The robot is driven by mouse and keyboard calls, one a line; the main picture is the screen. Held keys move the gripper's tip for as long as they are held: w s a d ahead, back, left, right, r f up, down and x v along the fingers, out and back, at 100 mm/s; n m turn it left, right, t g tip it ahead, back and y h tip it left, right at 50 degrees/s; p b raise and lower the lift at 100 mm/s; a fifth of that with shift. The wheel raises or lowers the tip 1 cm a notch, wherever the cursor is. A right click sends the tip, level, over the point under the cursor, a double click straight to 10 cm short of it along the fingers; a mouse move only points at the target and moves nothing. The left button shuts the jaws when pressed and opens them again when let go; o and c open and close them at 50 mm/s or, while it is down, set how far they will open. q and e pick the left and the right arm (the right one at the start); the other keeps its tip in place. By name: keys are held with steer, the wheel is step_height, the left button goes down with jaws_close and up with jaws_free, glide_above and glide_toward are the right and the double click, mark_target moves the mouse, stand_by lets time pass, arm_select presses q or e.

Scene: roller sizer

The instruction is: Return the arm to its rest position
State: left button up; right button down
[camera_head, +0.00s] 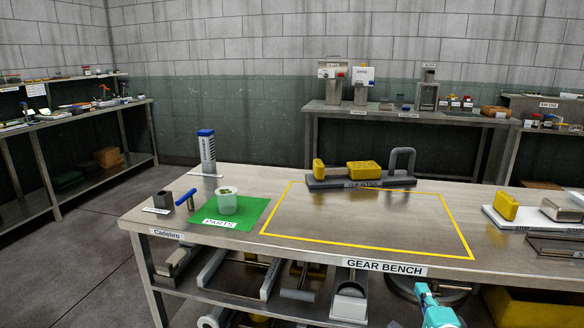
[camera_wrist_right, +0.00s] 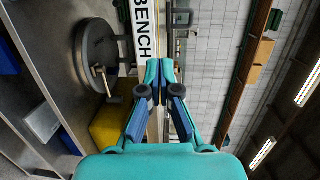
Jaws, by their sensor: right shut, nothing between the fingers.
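My right gripper (camera_head: 424,290) shows in the head view at the bottom, in front of the bench's front edge and below the GEAR BENCH label (camera_head: 384,267). In the right wrist view the right gripper (camera_wrist_right: 160,66) has its teal and blue fingers together, with nothing between them. It is apart from the bench (camera_head: 300,177) and touches nothing that I can see. My left gripper is in neither view.
A yellow bin (camera_wrist_right: 108,128) and a round dark object (camera_wrist_right: 97,55) are near the right gripper.

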steer(key=s+a+f+n+g+y, duration=0.1)
steer(key=a+f+g, duration=0.1)
steer(key=f, duration=0.4)
steer(key=s+a+f+g, duration=0.1)
steer(key=a+f, duration=0.1)
steer(key=f, duration=0.5)
steer(key=s+a+f+n+g+y, duration=0.25)
steer(key=s+a+f+g, duration=0.2)
steer(key=s+f, duration=0.45)
steer(key=s+a+f+n+g+y, duration=0.1)
steer(key=s+a+f+n+g, duration=0.35)
steer(key=s+f, duration=0.4)
steer(key=s+a+f+n+g, duration=0.2)
steer(key=s+f+n, duration=0.15)
steer(key=s, duration=0.25)
steer(key=s+a+f+n+g, duration=0.1)
steer(key=s+f+n+g, duration=0.15)
steer(key=s+n, duration=0.3)
arm_select(q)
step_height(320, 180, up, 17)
steer(key=p, duration=1.7)
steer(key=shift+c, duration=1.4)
arm_select(e)
step_height(320, 180, up, 17)
steer(key=shift+a+r+y, duration=0.15)
steer(key=shift+r+y, duration=0.05)
steer(key=shift+y, duration=0.25)
